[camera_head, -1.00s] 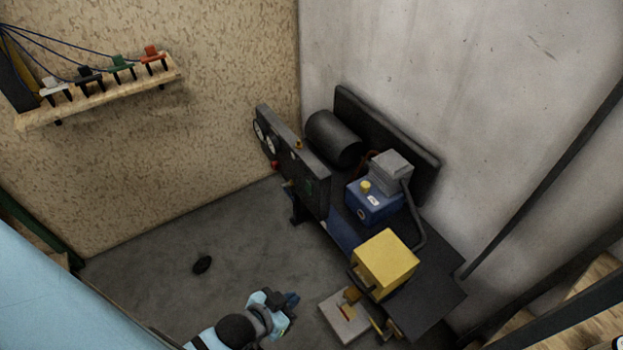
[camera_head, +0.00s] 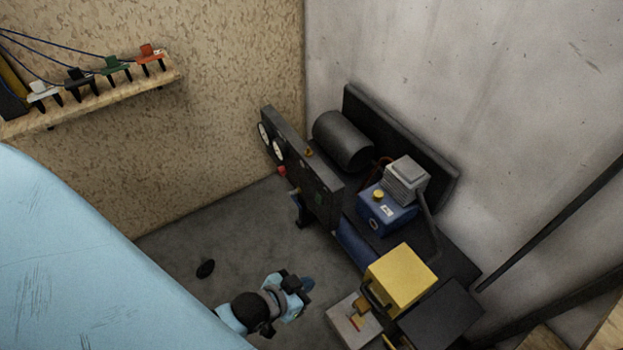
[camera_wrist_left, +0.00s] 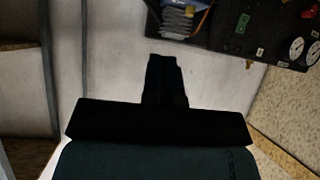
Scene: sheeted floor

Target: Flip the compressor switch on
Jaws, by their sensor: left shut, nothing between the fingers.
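The compressor stands on the floor by the corner. Its dark upright panel (camera_head: 305,170) carries white round gauges, a red knob (camera_head: 282,171) and a small green part (camera_head: 319,198). The panel also shows in the left wrist view (camera_wrist_left: 262,40), with the green part (camera_wrist_left: 243,22) and gauges. I cannot tell which part is the switch or how it is set. My left gripper (camera_head: 303,285) is low in front of the machine, apart from the panel. In the left wrist view its fingers (camera_wrist_left: 165,70) are shut and empty. My right gripper is out of view.
Behind the panel are a dark cylinder (camera_head: 343,139) and a blue unit (camera_head: 385,210) with a grey finned top. A yellow box (camera_head: 400,278) and a pale plate (camera_head: 346,322) stand nearer. A small black object (camera_head: 205,268) lies on otherwise open floor. A shelf (camera_head: 120,97) holds clamps.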

